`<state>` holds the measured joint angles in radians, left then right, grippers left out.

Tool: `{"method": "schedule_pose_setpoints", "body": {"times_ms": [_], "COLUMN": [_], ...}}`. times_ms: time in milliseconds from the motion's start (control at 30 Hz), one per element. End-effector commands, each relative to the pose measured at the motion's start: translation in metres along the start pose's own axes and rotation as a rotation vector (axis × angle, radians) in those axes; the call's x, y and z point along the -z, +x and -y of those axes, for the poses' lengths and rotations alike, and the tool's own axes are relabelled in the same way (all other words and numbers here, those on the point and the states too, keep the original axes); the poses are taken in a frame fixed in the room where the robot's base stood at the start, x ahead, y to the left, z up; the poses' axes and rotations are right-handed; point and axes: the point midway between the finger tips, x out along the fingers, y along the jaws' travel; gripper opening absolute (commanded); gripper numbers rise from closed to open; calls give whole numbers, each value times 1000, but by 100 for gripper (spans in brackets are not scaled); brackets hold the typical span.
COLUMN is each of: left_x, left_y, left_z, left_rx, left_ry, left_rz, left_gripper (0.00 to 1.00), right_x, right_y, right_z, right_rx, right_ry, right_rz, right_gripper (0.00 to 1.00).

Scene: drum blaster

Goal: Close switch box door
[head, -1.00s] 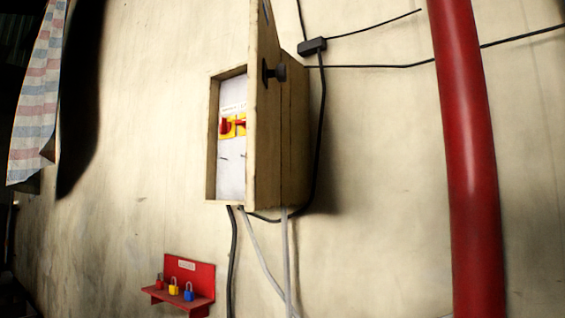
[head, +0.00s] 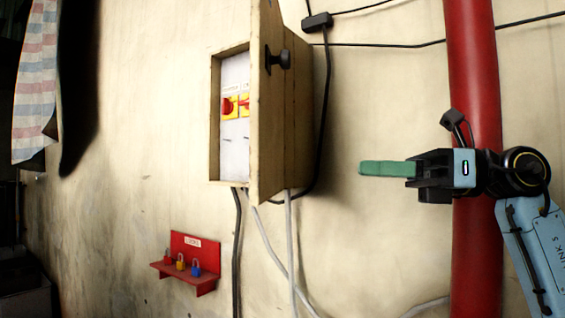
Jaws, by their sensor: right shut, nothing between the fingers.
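The switch box (head: 215,120) is a wooden box on the wall, left of the picture's middle. Its door (head: 267,130) stands open, swung out toward me on the right side, with a black knob (head: 279,59) near its upper part. Inside, red and yellow switches (head: 230,106) show on a white panel, partly hidden by the door. My right gripper (head: 364,168) is to the right of the box, clear of the door, its green fingers together and empty, pointing left. My left gripper is not in view.
A red pipe (head: 474,60) runs down the wall behind my right arm. A red shelf (head: 190,271) with small padlocks hangs below left. Cables (head: 237,250) run below the box and a black cable (head: 325,110) beside it. A striped cloth (head: 35,90) hangs at far left.

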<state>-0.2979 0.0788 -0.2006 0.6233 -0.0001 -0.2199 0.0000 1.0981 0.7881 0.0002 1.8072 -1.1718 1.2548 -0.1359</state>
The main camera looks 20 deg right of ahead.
Motion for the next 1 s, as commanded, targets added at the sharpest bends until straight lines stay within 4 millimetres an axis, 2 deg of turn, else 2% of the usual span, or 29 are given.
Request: {"method": "schedule_pose_setpoints", "body": {"times_ms": [100,233,700,833,1000], "left_x": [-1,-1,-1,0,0], "left_y": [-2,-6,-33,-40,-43], "left_z": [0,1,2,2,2], "left_rx": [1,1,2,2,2], "left_ry": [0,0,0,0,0], "left_rz": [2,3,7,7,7], "left_gripper": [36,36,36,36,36], "right_x": [-8,-8,-6,-4,-2], "right_y": [-3,8,103,121,133], "right_z": [-14,-15,-12,-11,-10], "right_rx": [30,34,30,30,33], "right_ry": [-81,-93,-88,-87,-88], "right_rz": [-43,-51,-47,-46,-46], "right_gripper": [0,0,0,0,0]}}
